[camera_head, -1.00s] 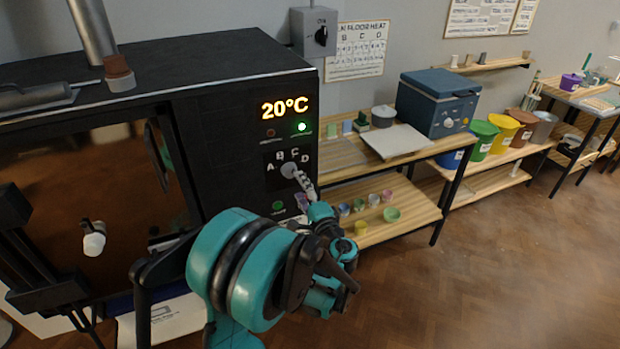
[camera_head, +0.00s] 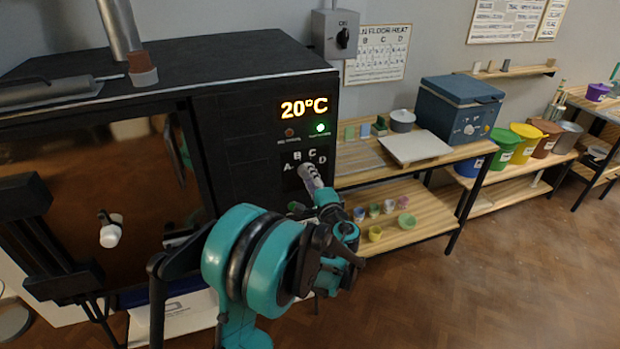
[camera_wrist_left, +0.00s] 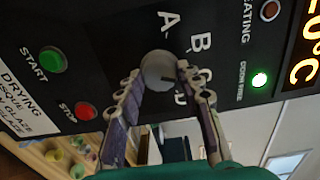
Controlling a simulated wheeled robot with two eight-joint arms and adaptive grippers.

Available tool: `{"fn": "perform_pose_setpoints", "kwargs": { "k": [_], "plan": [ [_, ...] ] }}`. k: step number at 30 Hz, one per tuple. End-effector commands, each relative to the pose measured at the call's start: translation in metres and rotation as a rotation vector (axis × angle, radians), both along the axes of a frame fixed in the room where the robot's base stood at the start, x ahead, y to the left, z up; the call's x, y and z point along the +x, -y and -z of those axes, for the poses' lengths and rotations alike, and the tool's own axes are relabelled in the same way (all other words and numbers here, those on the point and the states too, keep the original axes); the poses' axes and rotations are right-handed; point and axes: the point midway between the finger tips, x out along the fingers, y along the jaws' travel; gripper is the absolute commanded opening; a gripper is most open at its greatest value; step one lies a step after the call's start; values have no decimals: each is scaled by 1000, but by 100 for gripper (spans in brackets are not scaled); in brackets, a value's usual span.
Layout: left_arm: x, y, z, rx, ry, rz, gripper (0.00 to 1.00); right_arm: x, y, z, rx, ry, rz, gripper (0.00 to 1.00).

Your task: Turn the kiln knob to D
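The kiln (camera_head: 240,130) is the black cabinet at left, its display reading 20°C. On its panel the letters A, B, C and D arc around the grey round knob (camera_wrist_left: 157,70), which shows best in the left wrist view. My left gripper (camera_head: 309,174) is at the knob and hides most of it in the head view. In the left wrist view its two fingers (camera_wrist_left: 159,72) stand on either side of the knob, seemingly with small gaps; firm contact cannot be made out. A dark mark on the knob lies toward the C and D side; its exact letter is unclear. My right gripper is out of view.
The green START button (camera_wrist_left: 53,60) and red STOP button (camera_wrist_left: 85,111) are near the knob. A green light (camera_head: 320,128) is lit above it. A wooden shelf table (camera_head: 415,200) with small cups stands right of the kiln. The floor at right is clear.

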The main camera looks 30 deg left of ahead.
Motion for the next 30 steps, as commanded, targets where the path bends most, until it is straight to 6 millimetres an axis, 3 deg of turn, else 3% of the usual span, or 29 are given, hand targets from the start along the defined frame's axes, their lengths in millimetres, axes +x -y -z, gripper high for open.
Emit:
{"fn": "perform_pose_setpoints", "kwargs": {
  "k": [11,30],
  "plan": [
    [0,0,0,49,-59,-1,7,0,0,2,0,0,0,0],
    [0,0,1,376,-442,-1,7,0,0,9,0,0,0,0]
  ]
}}
